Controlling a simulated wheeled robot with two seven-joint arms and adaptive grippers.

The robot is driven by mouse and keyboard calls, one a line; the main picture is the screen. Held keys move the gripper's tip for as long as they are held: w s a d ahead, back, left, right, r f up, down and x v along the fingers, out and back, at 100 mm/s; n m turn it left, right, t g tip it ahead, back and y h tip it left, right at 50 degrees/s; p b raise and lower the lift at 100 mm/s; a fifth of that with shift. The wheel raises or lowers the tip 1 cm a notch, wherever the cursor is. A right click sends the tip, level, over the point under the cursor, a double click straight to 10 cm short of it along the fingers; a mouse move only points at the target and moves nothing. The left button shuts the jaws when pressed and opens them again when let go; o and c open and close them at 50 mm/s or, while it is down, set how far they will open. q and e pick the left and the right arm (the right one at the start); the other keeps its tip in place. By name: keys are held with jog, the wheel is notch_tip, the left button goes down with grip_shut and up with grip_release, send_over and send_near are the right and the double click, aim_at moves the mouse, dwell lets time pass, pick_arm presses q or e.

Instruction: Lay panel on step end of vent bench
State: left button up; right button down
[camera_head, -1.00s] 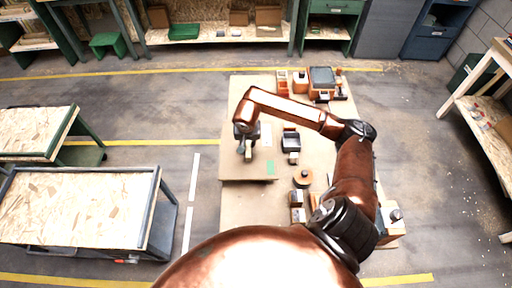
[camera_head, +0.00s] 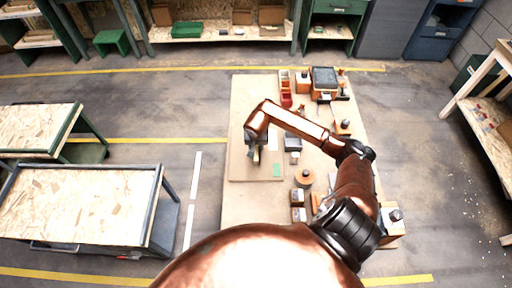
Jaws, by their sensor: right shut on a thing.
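A flat brown panel (camera_head: 240,170) with a small green patch (camera_head: 277,170) lies at or just above the left side of the tan bench (camera_head: 250,205). I cannot tell whether it rests on the top or hangs slightly over it. My right gripper (camera_head: 254,155) is over the panel's middle, pointing down, shut on it. The gripped spot is small and partly hidden by the gripper. My right arm crosses the bench from the lower right and hides part of its top. I cannot make out a step or vent on the bench. My left gripper is out of view.
On the bench's right side stand a dark box (camera_head: 292,142), a round wooden piece (camera_head: 304,178) and small blocks (camera_head: 298,214). Red bins (camera_head: 286,97) and a dark-topped orange box (camera_head: 324,78) stand at the far end. The near left bench top is bare. A wood-topped cart (camera_head: 80,205) stands left.

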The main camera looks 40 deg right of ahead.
jog(key=c, duration=2.3)
grip_release()
jog(key=shift+f, duration=0.1)
jog(key=o, duration=0.5)
jog(key=shift+c, duration=0.2)
